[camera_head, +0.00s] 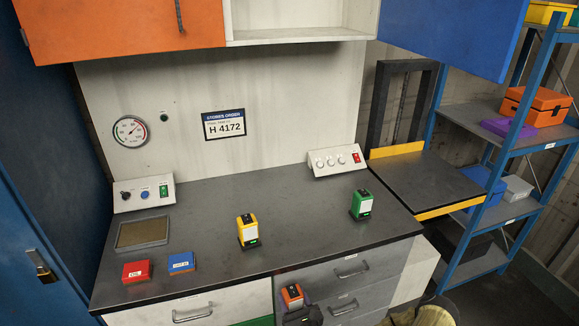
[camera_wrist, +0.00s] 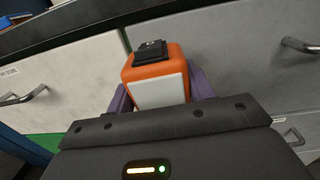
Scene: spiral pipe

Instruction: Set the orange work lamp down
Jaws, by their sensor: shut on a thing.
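The orange work lamp (camera_head: 291,294) has a pale front panel and a dark top. It is in my gripper in front of the drawers, below the counter's front edge. It also shows in the wrist view (camera_wrist: 156,69), between the purple fingers of my gripper (camera_wrist: 158,88). My gripper is shut on it. In the head view the lamp's lower part is hidden by my gripper. The grey countertop (camera_head: 300,225) lies above and behind the lamp.
On the counter stand a yellow lamp (camera_head: 248,230), a green lamp (camera_head: 361,205), a red box (camera_head: 136,271), a blue box (camera_head: 181,263) and a grey tray (camera_head: 143,232). Control boxes sit at the back. Counter between the two lamps is clear. Drawer handles (camera_head: 352,273) protrude below.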

